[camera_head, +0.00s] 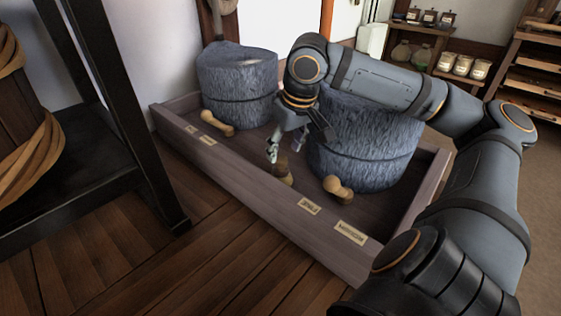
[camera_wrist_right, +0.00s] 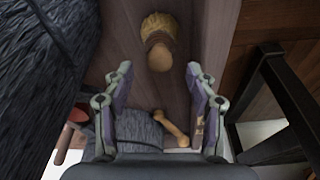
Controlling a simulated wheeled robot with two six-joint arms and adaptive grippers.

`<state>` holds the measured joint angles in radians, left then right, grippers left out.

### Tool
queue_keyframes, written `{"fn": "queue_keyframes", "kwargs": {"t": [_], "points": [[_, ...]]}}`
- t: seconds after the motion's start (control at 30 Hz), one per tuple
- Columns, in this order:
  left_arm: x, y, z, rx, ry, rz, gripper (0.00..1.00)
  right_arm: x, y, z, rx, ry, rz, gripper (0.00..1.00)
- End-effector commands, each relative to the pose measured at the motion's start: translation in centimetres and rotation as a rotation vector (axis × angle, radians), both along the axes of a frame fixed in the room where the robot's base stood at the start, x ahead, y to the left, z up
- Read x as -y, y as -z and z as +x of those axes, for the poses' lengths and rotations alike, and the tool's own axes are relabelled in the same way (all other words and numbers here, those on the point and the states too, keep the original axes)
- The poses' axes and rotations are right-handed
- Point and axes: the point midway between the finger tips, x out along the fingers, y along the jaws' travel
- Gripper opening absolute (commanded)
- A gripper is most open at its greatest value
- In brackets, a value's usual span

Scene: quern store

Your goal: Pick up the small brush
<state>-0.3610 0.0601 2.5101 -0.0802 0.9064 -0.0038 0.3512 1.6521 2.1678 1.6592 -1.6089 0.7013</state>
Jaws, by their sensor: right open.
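My left gripper is not in view.
A second quern (camera_head: 237,85) is at the back left. The tray's front wall (camera_head: 270,195) bears small labels. A dark stand (camera_head: 95,165) is at left.

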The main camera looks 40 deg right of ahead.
Motion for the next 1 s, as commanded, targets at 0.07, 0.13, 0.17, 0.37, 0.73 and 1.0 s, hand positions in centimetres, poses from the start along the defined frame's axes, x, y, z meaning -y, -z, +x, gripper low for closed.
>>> {"fn": "queue_keyframes", "kwargs": {"t": [0.07, 0.13, 0.17, 0.37, 0.73, 1.0], "points": [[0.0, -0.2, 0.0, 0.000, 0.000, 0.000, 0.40, 0.1, 0.9, 0.3, -0.006, 0.000, 0.000, 0.57], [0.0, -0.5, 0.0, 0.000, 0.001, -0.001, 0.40, 0.2, 1.9, 0.8, -0.007, 0.001, -0.003, 0.57], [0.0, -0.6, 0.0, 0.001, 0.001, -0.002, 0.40, 0.2, 2.4, 1.0, -0.007, 0.001, -0.002, 0.57], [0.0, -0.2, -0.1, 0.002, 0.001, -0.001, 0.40, 0.2, 4.6, 1.7, -0.002, 0.001, -0.002, 0.57], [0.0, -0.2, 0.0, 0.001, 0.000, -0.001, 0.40, 0.2, 4.6, 1.7, 0.000, 0.001, 0.000, 0.35], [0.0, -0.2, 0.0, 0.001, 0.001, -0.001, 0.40, 0.2, 4.6, 1.7, 0.000, 0.001, 0.000, 0.00]]}}
